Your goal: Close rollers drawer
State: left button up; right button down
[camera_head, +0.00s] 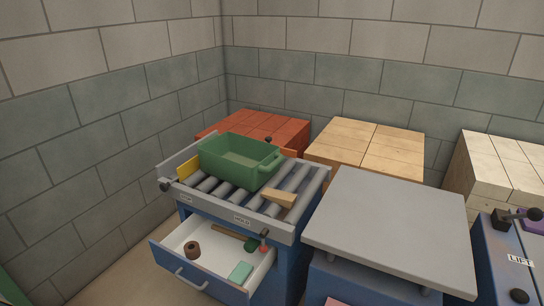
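The rollers drawer (200,274) is pulled open from the blue roller table, toward the viewer and to the lower left. Its blue front carries a light bar handle (191,281). Inside the pale drawer are a brown ring-like piece (192,249), a brown stick, a dark green piece (250,244) and a teal block (240,271). A red-tipped dark lever or knob (264,248) shows near the drawer's right side. Neither of my grippers is in view.
A green bin (225,168) and a wooden block (279,197) sit on the rollers (225,193). A grey-topped stand (390,228) is close on the right. Brick stacks stand behind. A blue LIFT unit (505,260) is far right. Some floor shows left of the drawer.

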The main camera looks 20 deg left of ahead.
aim_at(220, 253)
jog(key=u, duration=1.3)
